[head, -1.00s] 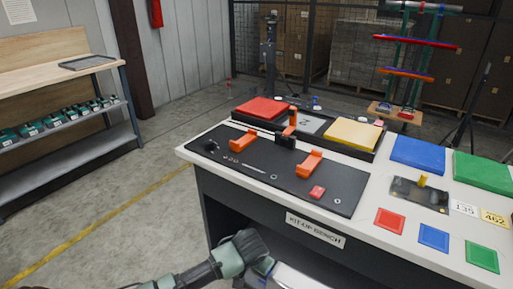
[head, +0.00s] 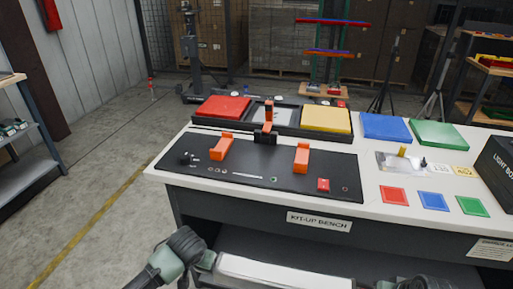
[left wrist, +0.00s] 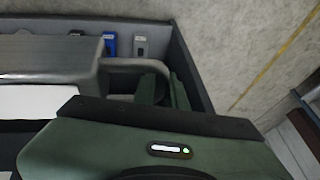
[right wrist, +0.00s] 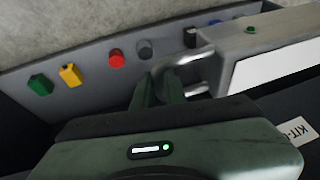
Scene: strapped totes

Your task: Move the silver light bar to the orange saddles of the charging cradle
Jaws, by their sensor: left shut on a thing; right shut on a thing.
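The silver light bar (head: 285,272), with a white face, lies level across the bottom of the head view, in front of the bench. My left gripper (head: 207,261) is shut on the bar's left end handle (left wrist: 140,66), seen in the left wrist view. My right gripper (right wrist: 158,92) is shut on the other end handle (right wrist: 188,68); in the head view it is partly cut off at the bottom edge. The charging cradle (head: 250,172) is a black panel on the bench. Its two orange saddles, left (head: 222,147) and right (head: 302,158), stand empty.
An orange and black upright part (head: 267,122) stands behind and between the saddles. Red (head: 222,107) and yellow (head: 327,118) pads lie behind the cradle. A black box (head: 497,165) stands at the bench's right. The bench's front edge (head: 270,205) lies between bar and saddles.

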